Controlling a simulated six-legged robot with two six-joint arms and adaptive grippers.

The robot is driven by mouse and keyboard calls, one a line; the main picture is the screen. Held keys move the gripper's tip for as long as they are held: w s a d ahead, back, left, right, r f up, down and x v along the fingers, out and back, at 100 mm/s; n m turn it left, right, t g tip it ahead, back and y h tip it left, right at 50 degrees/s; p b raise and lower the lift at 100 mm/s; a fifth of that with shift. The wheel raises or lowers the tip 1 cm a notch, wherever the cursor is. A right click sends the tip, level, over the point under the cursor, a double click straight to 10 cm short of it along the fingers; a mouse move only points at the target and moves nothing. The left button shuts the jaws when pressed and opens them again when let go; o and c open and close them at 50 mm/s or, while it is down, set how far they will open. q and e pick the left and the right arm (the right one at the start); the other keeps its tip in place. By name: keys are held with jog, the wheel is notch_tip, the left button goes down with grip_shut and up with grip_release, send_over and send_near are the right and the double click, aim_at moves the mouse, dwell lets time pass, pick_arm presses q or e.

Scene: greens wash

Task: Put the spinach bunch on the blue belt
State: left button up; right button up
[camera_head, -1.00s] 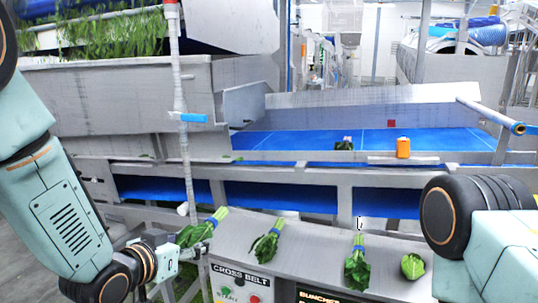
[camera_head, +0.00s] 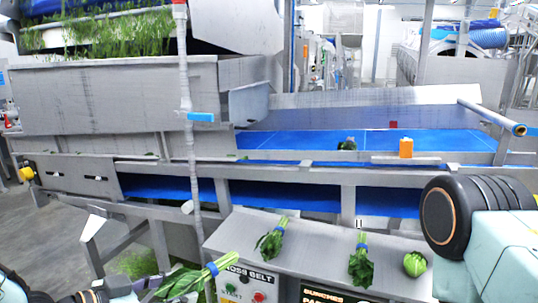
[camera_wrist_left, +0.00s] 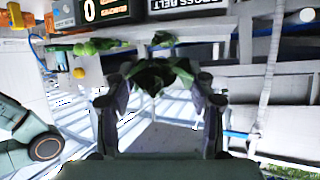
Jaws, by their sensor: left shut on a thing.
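A leafy spinach bunch (camera_head: 184,282) with pale stems and a blue band is held by my left gripper (camera_head: 146,287) at the bottom left, in front of the control panel. In the left wrist view, dark leaves (camera_wrist_left: 155,75) show between the tips of my left gripper (camera_wrist_left: 158,95), which is shut on the bunch. The upper blue belt (camera_head: 290,142) lies behind the metal frame, above and beyond the bunch. A lower blue belt strip (camera_head: 285,194) shows under the rail. My right gripper is out of view.
Two more banded bunches (camera_head: 271,241) (camera_head: 361,264) and a round green head (camera_head: 415,264) lie on the metal shelf (camera_head: 315,252). A dark green item (camera_head: 346,145) and an orange item (camera_head: 406,147) are at the upper belt. An upright pole (camera_head: 188,130) stands left of centre.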

pick_arm(q)
jog(key=s, duration=0.1)
jog(key=s+f+m+g+h, duration=0.1)
jog(key=s, duration=0.1)
jog(key=shift+s+d+m, duration=0.15)
jog(key=shift+m, duration=0.15)
notch_tip(320, 180, down, 22)
jog(key=s+g+b, duration=0.1)
jog(key=b, duration=2)
jog(key=shift+s+m+h+b, duration=0.3)
jog(key=shift+s+h+b, duration=0.05)
jog(key=shift+h, duration=0.05)
